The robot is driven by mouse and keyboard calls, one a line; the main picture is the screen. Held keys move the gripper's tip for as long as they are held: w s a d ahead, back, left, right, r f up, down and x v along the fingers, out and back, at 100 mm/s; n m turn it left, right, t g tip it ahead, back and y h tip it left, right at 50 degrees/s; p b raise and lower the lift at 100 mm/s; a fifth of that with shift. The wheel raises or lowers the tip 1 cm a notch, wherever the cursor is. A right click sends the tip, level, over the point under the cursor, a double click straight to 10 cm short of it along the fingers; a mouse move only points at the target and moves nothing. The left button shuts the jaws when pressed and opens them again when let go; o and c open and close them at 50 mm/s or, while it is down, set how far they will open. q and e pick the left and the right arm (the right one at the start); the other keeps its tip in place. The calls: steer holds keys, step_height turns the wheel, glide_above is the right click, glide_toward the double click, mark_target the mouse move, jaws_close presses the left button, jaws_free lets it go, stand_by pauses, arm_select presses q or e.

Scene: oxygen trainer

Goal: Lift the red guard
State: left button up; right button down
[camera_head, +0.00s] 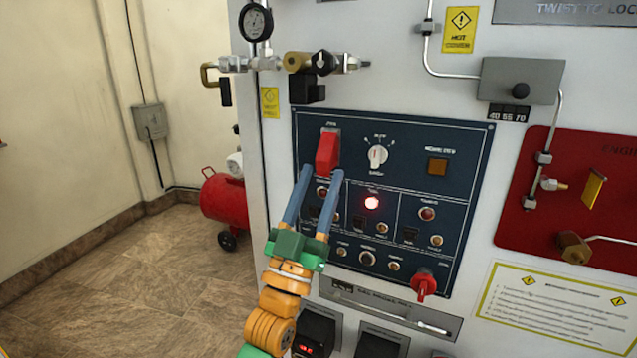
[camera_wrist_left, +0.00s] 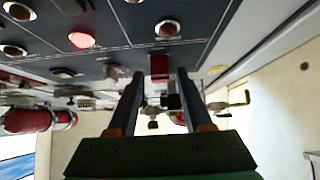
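The red guard (camera_head: 327,150) sits at the upper left of the dark blue control panel (camera_head: 462,140). It looks closed, though its lower part is near my fingertips. My left gripper (camera_head: 321,172) has two blue fingers spread apart, one towards each side of the guard's lower end. In the left wrist view the guard (camera_wrist_left: 159,68) shows between the fingertips of the left gripper (camera_wrist_left: 160,75), with a gap to each finger. I cannot tell whether the fingers touch it. What lies beneath the guard is hidden. My right gripper is not in view.
A lit red lamp (camera_head: 372,203) is below. Brass valve fittings (camera_head: 297,62) and a black block (camera_head: 308,88) jut out above. Open floor (camera_head: 130,270) lies left.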

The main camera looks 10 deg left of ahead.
arm_select(q)
jaws_close()
stand_by(1.2)
